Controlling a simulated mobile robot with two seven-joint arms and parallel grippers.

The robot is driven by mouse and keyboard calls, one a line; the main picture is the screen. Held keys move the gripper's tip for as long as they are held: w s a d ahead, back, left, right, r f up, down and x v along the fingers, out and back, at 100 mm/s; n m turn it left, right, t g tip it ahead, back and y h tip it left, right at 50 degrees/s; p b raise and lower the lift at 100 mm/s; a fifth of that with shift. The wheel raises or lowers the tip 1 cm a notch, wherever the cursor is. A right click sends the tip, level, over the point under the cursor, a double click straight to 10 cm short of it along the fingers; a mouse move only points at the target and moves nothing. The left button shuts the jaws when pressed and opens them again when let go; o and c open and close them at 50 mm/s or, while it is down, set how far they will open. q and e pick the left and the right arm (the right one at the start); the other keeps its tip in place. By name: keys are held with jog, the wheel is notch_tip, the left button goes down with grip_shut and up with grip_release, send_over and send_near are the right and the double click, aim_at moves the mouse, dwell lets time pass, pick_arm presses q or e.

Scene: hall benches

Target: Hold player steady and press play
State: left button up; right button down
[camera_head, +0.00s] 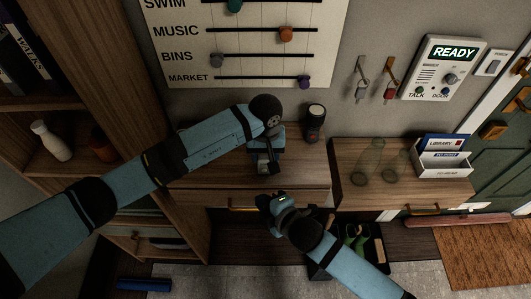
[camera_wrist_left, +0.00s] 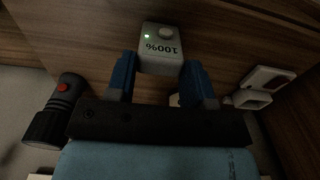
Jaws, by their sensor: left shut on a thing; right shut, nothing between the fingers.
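The player (camera_wrist_left: 160,55) is a small pale box with a round button, a lit green dot and dark lettering like "100%", upside down in the left wrist view. The blue fingers of my left gripper (camera_wrist_left: 160,72) are shut on its two sides. In the head view my left gripper (camera_head: 264,163) reaches down to the wooden drawer top, and its hand hides most of the player. My right gripper (camera_head: 268,201) is shut and empty, below my left one and in front of the drawer edge, apart from the player.
A black torch (camera_head: 315,124) with a red button stands right of my left gripper. A white object (camera_wrist_left: 262,86) lies on the player's other side. Two glasses (camera_head: 368,160) and a white letter tray (camera_head: 443,160) stand on the right top. A dark bin (camera_head: 372,257) is below.

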dwell(0.3)
pick_arm(q)
jog(key=o, duration=0.9)
